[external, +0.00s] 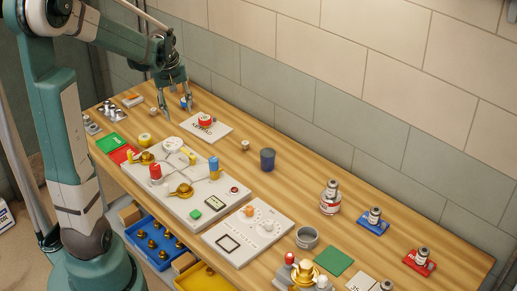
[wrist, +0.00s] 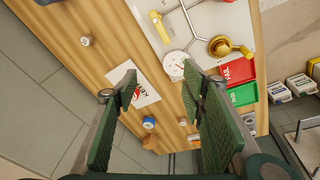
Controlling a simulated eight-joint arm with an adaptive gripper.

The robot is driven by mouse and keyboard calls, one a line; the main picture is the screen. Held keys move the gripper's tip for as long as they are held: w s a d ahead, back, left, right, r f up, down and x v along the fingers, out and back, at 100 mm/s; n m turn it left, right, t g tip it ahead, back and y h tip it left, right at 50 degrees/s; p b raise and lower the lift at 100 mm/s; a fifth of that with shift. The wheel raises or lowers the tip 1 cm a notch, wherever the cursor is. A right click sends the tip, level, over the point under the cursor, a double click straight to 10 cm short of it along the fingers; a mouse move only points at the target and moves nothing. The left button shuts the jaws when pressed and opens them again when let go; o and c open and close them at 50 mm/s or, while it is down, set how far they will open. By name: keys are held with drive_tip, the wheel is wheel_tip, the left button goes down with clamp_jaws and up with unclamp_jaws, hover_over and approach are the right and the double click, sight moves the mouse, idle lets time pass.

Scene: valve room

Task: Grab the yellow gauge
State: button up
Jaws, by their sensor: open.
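A small round yellow object (external: 145,139), which looks like the yellow gauge, stands on the wooden table just behind the red and green mats in the external view. I cannot make it out in the wrist view, where my right finger covers that area. My gripper (external: 178,110) is open and empty above the far left part of the table, to the right of the yellow object and apart from it. In the wrist view my gripper (wrist: 162,84) has its two green fingers wide apart.
A white dial gauge (external: 172,144) sits on the valve panel (external: 205,207). A white card with a red-topped item (external: 205,120) lies right of my gripper. The wall runs behind the table.

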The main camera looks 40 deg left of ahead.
drive_tip(key=a+f+n+g, duration=0.1)
drive_tip(key=a+f+n, duration=0.2)
drive_tip(key=a+f, duration=0.6)
drive_tip(key=n+h, duration=0.1)
drive_tip(key=n, duration=0.2)
hover_over(145, 136)
drive_tip(key=shift+g, duration=0.4)
drive_tip(key=f, duration=0.5)
drive_tip(key=shift+w+d, duration=0.15)
drive_tip(key=shift+d, duration=0.15)
drive_tip(key=shift+s+a+f, duration=0.25)
drive_tip(key=shift+a+f, duration=0.1)
drive_tip(key=shift+a, duration=0.05)
drive_tip(key=shift+f, duration=1.3)
drive_tip(key=shift+f, duration=0.1)
drive_tip(key=shift+d+f, duration=0.15)
drive_tip(key=shift+f, duration=2.35)
